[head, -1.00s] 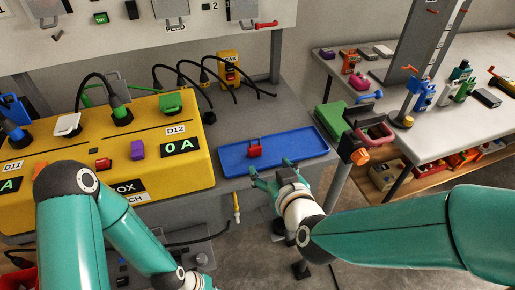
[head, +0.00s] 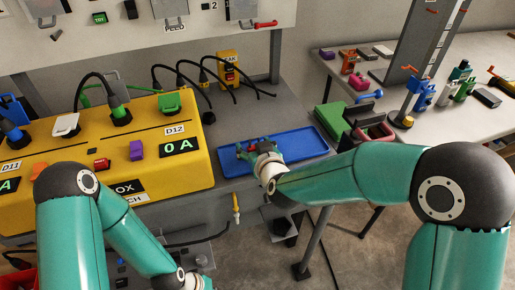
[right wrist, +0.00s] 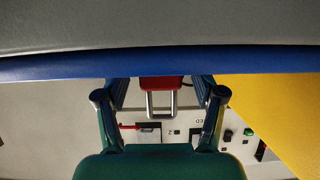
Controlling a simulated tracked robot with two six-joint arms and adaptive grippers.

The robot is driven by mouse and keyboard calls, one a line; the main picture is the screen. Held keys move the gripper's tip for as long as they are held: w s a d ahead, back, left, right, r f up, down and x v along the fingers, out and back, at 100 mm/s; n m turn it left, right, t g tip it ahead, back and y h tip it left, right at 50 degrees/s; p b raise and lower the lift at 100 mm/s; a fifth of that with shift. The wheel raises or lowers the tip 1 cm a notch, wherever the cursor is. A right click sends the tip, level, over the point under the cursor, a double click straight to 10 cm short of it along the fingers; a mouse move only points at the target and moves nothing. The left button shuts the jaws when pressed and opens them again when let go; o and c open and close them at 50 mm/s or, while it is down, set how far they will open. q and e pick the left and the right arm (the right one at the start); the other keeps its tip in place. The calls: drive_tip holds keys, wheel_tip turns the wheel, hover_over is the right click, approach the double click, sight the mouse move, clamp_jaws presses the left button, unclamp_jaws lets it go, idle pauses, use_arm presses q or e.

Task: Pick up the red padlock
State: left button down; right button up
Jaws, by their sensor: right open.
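The red padlock (right wrist: 161,83) shows in the right wrist view, with its metal shackle (right wrist: 161,112) towards my gripper. It is at the blue tray (head: 308,145). In the head view my right gripper (head: 249,150) is over the tray's left part and mostly hides the padlock. In the right wrist view the open fingers (right wrist: 160,92) are on either side of the padlock, with gaps showing between. My left arm comes in at the lower left of the head view; its gripper is outside the frame.
A yellow box (head: 200,172) with cables and switches stands left of the tray. A small red item (head: 102,163) sits on that box. A green block (head: 330,119) lies right of the tray. A white table (head: 460,125) with several objects is farther right.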

drive_tip(key=c, duration=1.3)
drive_tip(key=shift+r, duration=0.1)
wheel_tip(320, 180, up, 20)
drive_tip(key=p, duration=0.8)
